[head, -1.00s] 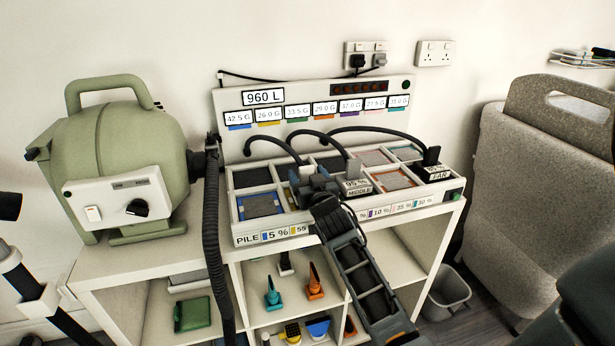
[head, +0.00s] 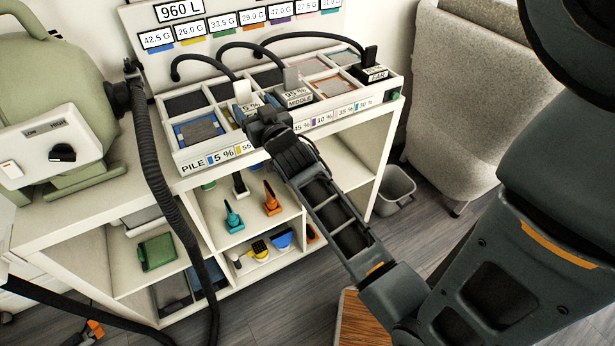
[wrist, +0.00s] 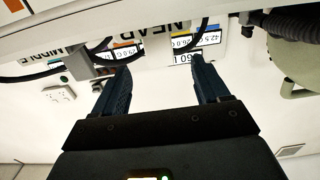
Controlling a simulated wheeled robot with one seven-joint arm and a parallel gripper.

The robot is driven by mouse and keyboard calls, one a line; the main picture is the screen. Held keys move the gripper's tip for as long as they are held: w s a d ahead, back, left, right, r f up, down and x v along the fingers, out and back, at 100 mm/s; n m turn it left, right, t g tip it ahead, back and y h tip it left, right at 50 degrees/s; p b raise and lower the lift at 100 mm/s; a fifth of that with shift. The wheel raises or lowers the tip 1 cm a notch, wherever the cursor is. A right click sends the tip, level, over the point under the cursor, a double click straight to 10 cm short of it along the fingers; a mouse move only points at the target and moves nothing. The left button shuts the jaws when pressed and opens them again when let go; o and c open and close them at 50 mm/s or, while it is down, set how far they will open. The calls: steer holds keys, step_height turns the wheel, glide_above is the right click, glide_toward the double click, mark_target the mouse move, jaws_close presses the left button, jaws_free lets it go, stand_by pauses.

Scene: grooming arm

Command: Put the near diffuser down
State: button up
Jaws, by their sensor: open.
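The near diffuser (head: 249,106) is a small block with a pale upright grip and a percent label, at the front of the tray box, beside the middle diffuser (head: 297,97). It appears seated there, but my gripper hides its lower part. My gripper (head: 263,122) is just in front of it, jaws apart. In the wrist view, which is upside down, the NEAR label (wrist: 181,32) lies beyond the fingertips and the two fingers of my gripper (wrist: 160,75) stand wide apart. A pale upright patch shows between them; I cannot tell whether either finger touches it.
The tray box (head: 205,158) stands on a white shelf unit (head: 110,200). The far diffuser (head: 370,72) sits at its right end. Black hoses arch over the compartments. A green dryer (head: 65,100) with a thick hose is at left. A grey chair (head: 450,90) stands at right.

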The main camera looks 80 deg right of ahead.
steer(key=s+a+f+n+t+y, duration=0.1)
steer(key=s+a+n+y, duration=0.15)
steer(key=a, duration=0.65)
steer(key=s+a+f+n+t+y, duration=0.1)
steer(key=s+a+y, duration=0.15)
steer(key=a, duration=0.65)
steer(key=s+a+f+n+t+y, duration=0.1)
steer(key=s+a+f+y, duration=0.15)
steer(key=a, duration=0.55)
steer(key=s+a+r+n+y, duration=0.2)
steer(key=s+a+r+y, duration=0.1)
steer(key=s, duration=0.5)
steer(key=s+a+r+n+y, duration=0.3)
steer(key=s+a+r, duration=0.3)
steer(key=s+a, duration=0.2)
steer(key=shift+a, duration=0.15)
